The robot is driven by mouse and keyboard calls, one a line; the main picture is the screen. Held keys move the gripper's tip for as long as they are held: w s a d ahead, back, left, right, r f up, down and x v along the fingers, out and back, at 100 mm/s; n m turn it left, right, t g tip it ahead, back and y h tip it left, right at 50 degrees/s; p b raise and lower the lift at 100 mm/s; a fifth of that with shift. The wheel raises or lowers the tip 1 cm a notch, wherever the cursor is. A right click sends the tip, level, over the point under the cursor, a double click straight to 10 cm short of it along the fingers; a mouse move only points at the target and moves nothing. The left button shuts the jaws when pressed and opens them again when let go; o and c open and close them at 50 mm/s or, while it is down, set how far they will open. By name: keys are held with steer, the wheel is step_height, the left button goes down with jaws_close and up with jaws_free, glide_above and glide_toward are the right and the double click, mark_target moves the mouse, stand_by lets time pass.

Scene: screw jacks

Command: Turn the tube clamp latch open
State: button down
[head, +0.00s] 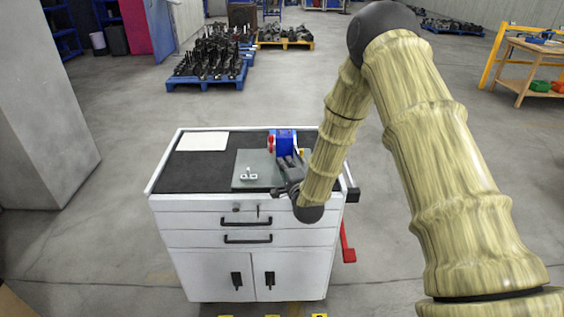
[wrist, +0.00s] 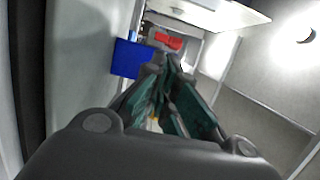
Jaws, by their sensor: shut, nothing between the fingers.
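A blue block (head: 284,143) with a red part (head: 271,143) on its left side stands on the cart top, at the back of a grey plate (head: 243,160). These look like the tube clamp and its latch, but the latch's angle is too small to tell. My gripper (head: 290,161) is just in front of the blue block and hides its lower part. In the wrist view, the blue block (wrist: 130,58) and the red part (wrist: 168,40) lie beyond the fingertips (wrist: 162,66). The fingers are shut and empty; whether they touch the block cannot be told.
A small metal fitting (head: 248,174) sits on the plate, left of my gripper. A white sheet (head: 203,141) lies at the back left of the white drawer cart (head: 190,212). The black top's left side (head: 192,172) is clear. Loaded blue pallets (head: 207,80) stand far behind.

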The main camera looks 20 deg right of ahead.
mark_target(279, 146)
steer(key=shift+w+d+r+p, duration=0.45)
steer(key=shift+w+d+r, duration=0.2)
steer(key=shift+r, duration=0.1)
steer(key=w, duration=0.1)
steer(key=w+f, duration=0.1)
steer(key=w, duration=0.1)
steer(key=w+f+p, duration=0.1)
steer(key=w, duration=0.1)
steer(key=shift+w+a+r, duration=0.1)
steer(key=shift+w+r, duration=0.05)
steer(key=shift+w, duration=0.1)
steer(key=shift+s+r, duration=0.1)
steer(key=shift+r, duration=0.2)
steer(key=shift+w+f, duration=0.25)
steer(key=shift+f, duration=0.05)
steer(key=shift+s+a+r, duration=0.1)
steer(key=shift+r, duration=0.05)
steer(key=shift+a+h+b, duration=0.1)
steer(key=shift+h+b, duration=0.2)
steer(key=shift+b, duration=0.05)
steer(key=shift+m+h, duration=0.3)
steer(key=shift+m, duration=0.1)
steer(key=shift+s, duration=0.1)
